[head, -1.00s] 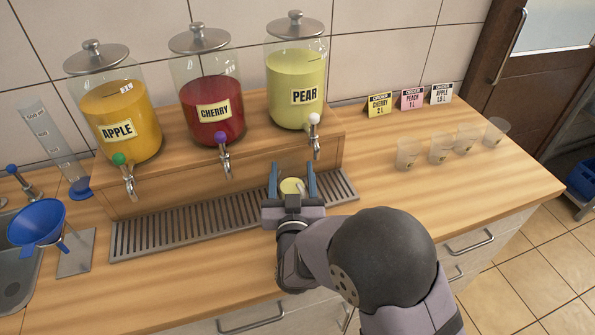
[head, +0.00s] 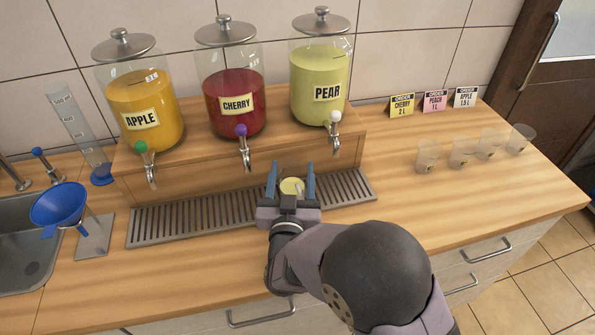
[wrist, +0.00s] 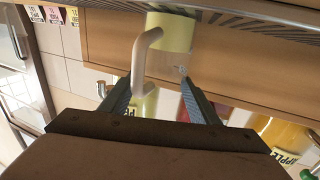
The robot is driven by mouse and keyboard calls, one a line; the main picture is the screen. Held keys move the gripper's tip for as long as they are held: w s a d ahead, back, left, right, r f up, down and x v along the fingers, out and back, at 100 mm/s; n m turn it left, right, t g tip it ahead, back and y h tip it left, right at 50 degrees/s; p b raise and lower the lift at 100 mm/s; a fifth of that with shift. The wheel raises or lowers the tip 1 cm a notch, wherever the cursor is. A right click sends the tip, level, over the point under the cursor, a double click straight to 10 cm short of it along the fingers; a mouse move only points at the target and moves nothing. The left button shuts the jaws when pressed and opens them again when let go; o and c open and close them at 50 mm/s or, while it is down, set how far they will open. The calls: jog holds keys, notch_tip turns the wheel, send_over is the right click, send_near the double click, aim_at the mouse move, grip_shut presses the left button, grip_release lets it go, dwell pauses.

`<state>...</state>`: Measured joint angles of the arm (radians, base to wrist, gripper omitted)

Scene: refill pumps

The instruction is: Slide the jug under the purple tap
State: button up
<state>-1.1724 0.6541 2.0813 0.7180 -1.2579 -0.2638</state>
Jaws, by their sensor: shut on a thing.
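The clear jug (head: 291,187) has pale yellow-green liquid in its bottom and a whitish handle (wrist: 140,62). My gripper (head: 291,170) is shut on the jug, with a blue finger on each side. The jug is at the drip tray, between the purple tap and the white tap, right of the purple tap. The purple tap (head: 242,132) is on the front of the red cherry jar (head: 235,85). In the wrist view, which looks upside down, the jug's liquid (wrist: 176,32) shows beyond the fingers. My gripper partly hides the jug in the head view.
The slotted drip tray (head: 180,222) runs below the taps. The apple jar (head: 143,95) has a green tap, the pear jar (head: 320,70) a white one (head: 335,122). A blue funnel (head: 60,206) on a stand is left. Several clear cups (head: 460,155) stand right; the counter between is clear.

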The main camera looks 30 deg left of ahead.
jog(key=shift+s+a, duration=3.5)
jog(key=shift+s, duration=0.05)
jog(key=o, duration=1.2)
